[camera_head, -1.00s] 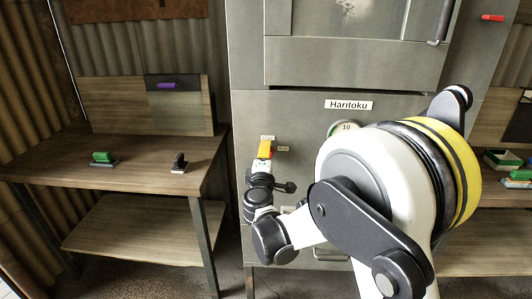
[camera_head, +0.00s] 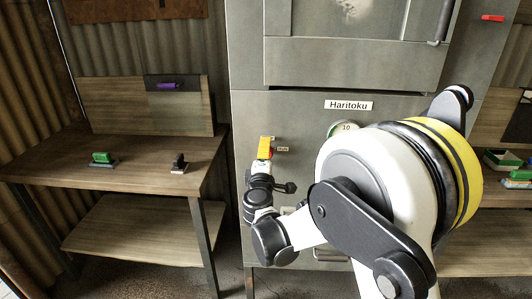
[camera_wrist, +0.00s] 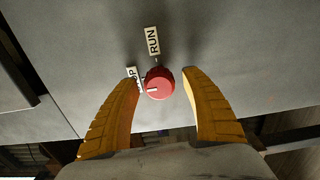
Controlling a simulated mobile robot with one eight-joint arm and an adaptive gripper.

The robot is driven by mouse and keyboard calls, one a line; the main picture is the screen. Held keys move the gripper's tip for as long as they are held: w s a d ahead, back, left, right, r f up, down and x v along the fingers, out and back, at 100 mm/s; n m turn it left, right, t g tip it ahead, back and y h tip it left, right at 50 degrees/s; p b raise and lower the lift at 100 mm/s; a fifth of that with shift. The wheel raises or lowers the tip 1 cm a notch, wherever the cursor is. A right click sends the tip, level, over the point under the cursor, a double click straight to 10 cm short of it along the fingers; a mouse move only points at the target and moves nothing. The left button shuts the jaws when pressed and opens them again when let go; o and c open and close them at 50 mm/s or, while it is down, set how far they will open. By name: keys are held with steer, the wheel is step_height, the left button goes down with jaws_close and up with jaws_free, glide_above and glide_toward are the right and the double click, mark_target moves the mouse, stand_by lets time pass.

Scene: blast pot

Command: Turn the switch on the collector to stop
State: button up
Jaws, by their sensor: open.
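The collector (camera_head: 300,112) is a grey metal cabinet with a "Haritoku" label. Its switch is a round red knob (camera_wrist: 159,84) in the wrist view, with a white mark on its left side. A "RUN" label (camera_wrist: 152,40) is above the knob. A second label (camera_wrist: 131,73), ending in "P", is at the knob's left, partly hidden by the left finger. My gripper (camera_wrist: 161,77) is open, its yellow fingers on either side of the knob. I cannot tell whether they touch it.
A wooden workbench (camera_head: 130,150) on the left holds a green-handled tool (camera_head: 102,158) and a dark-handled one (camera_head: 179,162). A round gauge marked 10 (camera_head: 344,127) is on the cabinet, partly behind my arm. Another bench with tools is at the right.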

steer(key=s, duration=1.1)
steer(key=shift+s+a, duration=0.2)
steer(key=shift+s, duration=0.2)
steer(key=s+d+m+g+h, duration=0.1)
steer(key=s+d+m+g, duration=0.15)
steer(key=d, duration=0.35)
steer(key=s+d+r+m+g+h, duration=0.1)
steer(key=s+d+m, duration=0.1)
steer(key=d+m, duration=0.3)
steer(key=s+d+m+g+h, duration=0.1)
steer(key=s+d+m+g, duration=0.1)
steer(key=d, duration=0.6)
steer(key=s+d+f+m+g+y, duration=0.1)
steer(key=s+m, duration=0.3)
steer(key=s, duration=0.6)
steer(key=s+d+f+m+g+y, duration=0.2)
steer(key=s+f+m+g, duration=0.1)
steer(key=s, duration=0.7)
steer(key=shift+s+d+f+m+g+y, duration=0.2)
steer(key=shift+s+m+g+y, duration=0.15)
steer(key=shift+m+g, duration=0.35)
